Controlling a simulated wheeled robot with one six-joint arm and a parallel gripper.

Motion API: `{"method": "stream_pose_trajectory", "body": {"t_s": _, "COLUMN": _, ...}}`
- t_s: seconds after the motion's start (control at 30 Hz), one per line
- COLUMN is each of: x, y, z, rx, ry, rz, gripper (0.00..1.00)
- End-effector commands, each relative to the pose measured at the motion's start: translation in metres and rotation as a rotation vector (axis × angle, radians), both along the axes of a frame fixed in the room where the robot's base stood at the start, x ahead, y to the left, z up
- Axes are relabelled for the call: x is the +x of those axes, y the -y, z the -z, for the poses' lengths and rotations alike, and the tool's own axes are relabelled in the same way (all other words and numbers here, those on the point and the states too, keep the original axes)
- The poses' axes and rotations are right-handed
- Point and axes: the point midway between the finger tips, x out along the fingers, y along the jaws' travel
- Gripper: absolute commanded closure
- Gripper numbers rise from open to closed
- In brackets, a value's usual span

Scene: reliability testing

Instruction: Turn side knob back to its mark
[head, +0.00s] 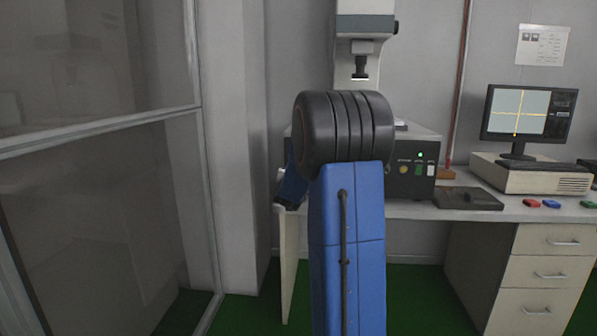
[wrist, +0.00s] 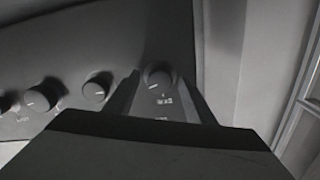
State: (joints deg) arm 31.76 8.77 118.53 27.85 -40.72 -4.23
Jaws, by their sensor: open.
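A round dark knob (wrist: 158,76) sits near the end of a dark panel (wrist: 120,45) in the wrist view. Its face carries a short pale line, and small pale marks and lettering lie just below it, too small to read. My gripper (wrist: 158,84) is open, with one finger on each side of this knob. I cannot tell whether either finger touches it. In the head view my arm hides the gripper and this knob.
More dark knobs (wrist: 96,88) line the panel to the left in the wrist view. In the head view, the instrument (head: 420,140) stands on a desk behind my arm. A monitor (head: 528,112) stands at right; a glass partition (head: 90,200) is at left.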

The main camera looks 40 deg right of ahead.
Motion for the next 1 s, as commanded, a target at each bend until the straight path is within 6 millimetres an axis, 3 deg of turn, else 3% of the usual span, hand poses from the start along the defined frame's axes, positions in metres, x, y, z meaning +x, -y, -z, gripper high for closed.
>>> {"method": "stream_pose_trajectory", "body": {"t_s": 0.03, "x": -0.0001, "y": -0.0001, "z": -0.0001, "rx": 0.0, "ry": 0.0, "rz": 0.0, "gripper": 0.55}}
{"method": "stream_pose_trajectory", "body": {"t_s": 0.2, "x": -0.0002, "y": -0.0001, "z": -0.0001, "rx": 0.0, "ry": 0.0, "rz": 0.0, "gripper": 0.92}}
{"method": "stream_pose_trajectory", "body": {"t_s": 0.57, "x": -0.0004, "y": -0.0001, "z": -0.0001, "rx": -0.029, "ry": -0.034, "rz": 0.0, "gripper": 0.92}}
{"method": "stream_pose_trajectory", "body": {"t_s": 1.0, "x": -0.0007, "y": 0.0001, "z": -0.0001, "rx": -0.242, "ry": -0.284, "rz": 0.0, "gripper": 0.92}}
